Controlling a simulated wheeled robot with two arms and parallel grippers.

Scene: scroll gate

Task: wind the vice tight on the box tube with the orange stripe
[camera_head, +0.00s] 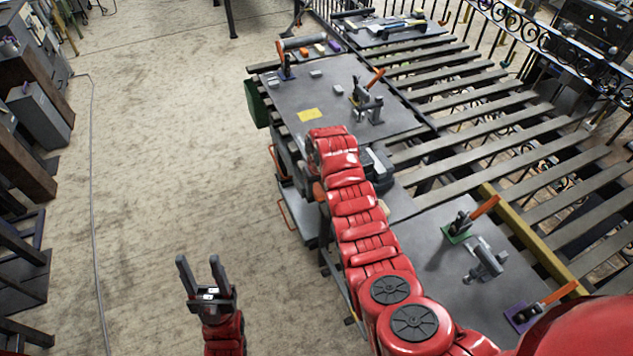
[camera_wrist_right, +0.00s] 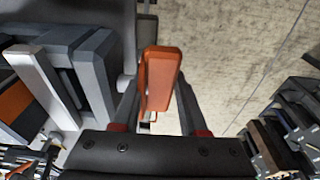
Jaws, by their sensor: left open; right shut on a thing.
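A grey vice (camera_head: 378,165) sits at the table edge, partly hidden behind my right arm. In the right wrist view, blue-grey jaw-like blocks (camera_wrist_right: 97,62) stand at the left, beside a pale bar (camera_wrist_right: 38,85) and an orange patch (camera_wrist_right: 14,101). That patch may be the tube's orange stripe; the picture edge cuts it off. My right gripper (camera_wrist_right: 157,105) is shut on an orange handle (camera_wrist_right: 160,78), which stands between its fingers. The head view hides this gripper behind the arm. My left gripper (camera_head: 199,261) is open and empty over the floor, apart from the table.
The grey tabletop (camera_head: 340,75) bears a yellow sheet (camera_head: 309,114) and orange-handled clamps (camera_head: 284,63). A lower plate (camera_head: 430,265) at right holds a green-based clamp (camera_head: 458,228) and a purple-based one (camera_head: 525,313). Slatted bars (camera_head: 480,95) lie behind.

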